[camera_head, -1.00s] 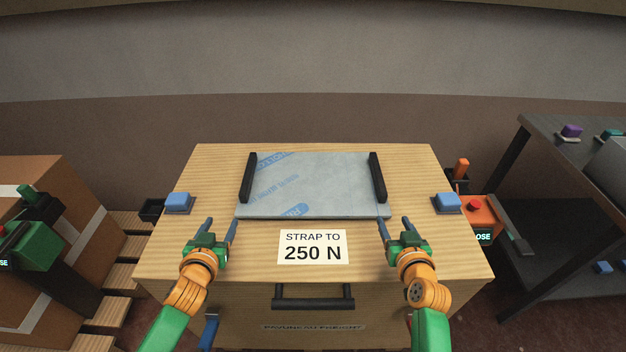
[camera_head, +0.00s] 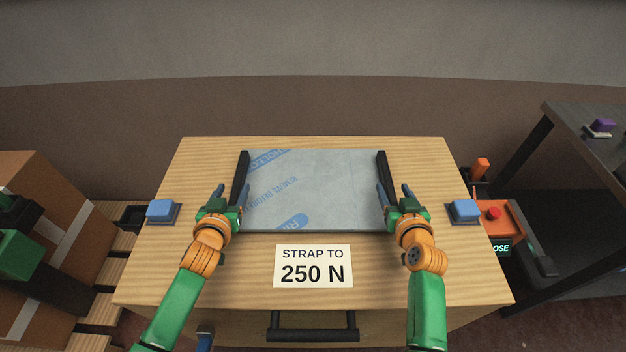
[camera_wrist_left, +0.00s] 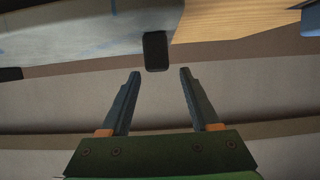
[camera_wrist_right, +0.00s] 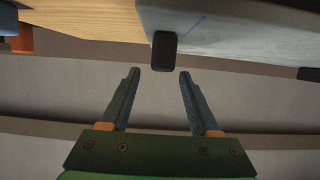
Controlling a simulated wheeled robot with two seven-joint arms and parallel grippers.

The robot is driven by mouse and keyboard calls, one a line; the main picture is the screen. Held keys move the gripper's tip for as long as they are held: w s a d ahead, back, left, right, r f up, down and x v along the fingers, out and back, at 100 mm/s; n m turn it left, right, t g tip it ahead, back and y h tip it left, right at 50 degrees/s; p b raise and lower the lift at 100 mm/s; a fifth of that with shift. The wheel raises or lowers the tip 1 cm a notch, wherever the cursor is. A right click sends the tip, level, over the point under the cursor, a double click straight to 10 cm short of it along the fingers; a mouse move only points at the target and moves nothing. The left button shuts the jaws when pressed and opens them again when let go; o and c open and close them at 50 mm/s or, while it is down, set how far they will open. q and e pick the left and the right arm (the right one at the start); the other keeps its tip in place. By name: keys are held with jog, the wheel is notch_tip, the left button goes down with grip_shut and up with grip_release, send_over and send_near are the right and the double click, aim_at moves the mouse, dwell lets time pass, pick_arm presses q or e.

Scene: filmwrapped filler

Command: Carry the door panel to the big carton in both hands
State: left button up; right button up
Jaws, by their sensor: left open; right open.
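The door panel (camera_head: 315,190) is a flat grey film-wrapped sheet with blue print, lying on the wooden table. It has a black bar handle on its left side (camera_head: 240,177) and one on its right side (camera_head: 382,175). My left gripper (camera_head: 227,192) is open at the near end of the left bar. In the left wrist view the bar's end (camera_wrist_left: 155,50) is just beyond and between the fingertips. My right gripper (camera_head: 393,191) is open at the near end of the right bar, whose end (camera_wrist_right: 164,50) shows likewise. Neither gripper visibly touches a bar.
The big brown carton (camera_head: 75,220) stands on a slatted pallet (camera_head: 118,245) at the left. Blue buttons sit on the table's left (camera_head: 161,211) and right (camera_head: 464,210) edges. An orange device (camera_head: 500,220) and dark shelf (camera_head: 590,150) are at the right.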

aim_at(237, 182)
pick_arm(q)
jog(key=shift+s, duration=0.1)
pick_arm(e)
jog(key=shift+s, duration=0.1)
pick_arm(q)
jog(key=x, duration=0.7)
pick_arm(e)
jog(key=x, duration=0.7)
pick_arm(q)
grip_shut()
pick_arm(e)
grip_shut()
